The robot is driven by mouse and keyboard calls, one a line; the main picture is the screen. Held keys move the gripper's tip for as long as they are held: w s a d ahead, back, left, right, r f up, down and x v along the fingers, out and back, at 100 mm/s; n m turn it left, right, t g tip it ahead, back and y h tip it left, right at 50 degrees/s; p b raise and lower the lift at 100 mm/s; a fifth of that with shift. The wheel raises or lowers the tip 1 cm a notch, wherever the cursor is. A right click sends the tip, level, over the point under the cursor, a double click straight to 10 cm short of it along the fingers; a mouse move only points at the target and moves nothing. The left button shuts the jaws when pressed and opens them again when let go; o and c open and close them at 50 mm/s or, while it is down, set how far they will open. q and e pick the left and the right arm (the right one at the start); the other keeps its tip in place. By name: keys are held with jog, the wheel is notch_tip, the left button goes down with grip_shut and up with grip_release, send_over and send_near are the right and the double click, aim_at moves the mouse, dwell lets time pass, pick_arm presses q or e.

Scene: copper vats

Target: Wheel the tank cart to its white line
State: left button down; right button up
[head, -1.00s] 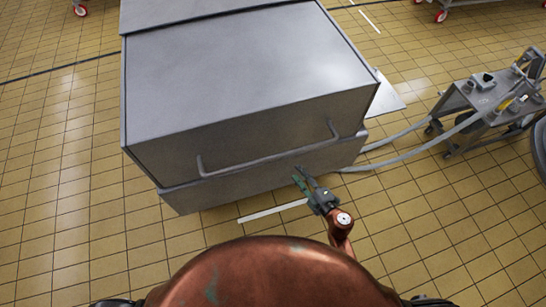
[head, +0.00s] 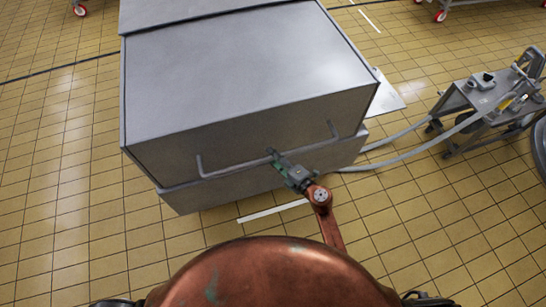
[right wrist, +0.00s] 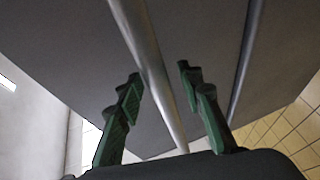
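The tank cart (head: 250,75) is a large grey metal box with a long bar handle (head: 225,166) across its near face. My right gripper (head: 274,157) is at the middle of that handle. In the right wrist view, my right gripper (right wrist: 159,76) has its green fingers apart, one on each side of the handle bar (right wrist: 150,60), with gaps visible. A white line (head: 272,211) lies on the floor in front of the cart's near side. Its left gripper counterpart, my left gripper, is not in view.
Grey hoses (head: 400,137) run from the cart's right side toward a small wheeled metal stand (head: 480,95). Another white line (head: 369,20) lies on the floor at the top right. Tiled floor (head: 60,200) is clear on the left.

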grip_shut()
dwell(0.4)
dwell(0.4)
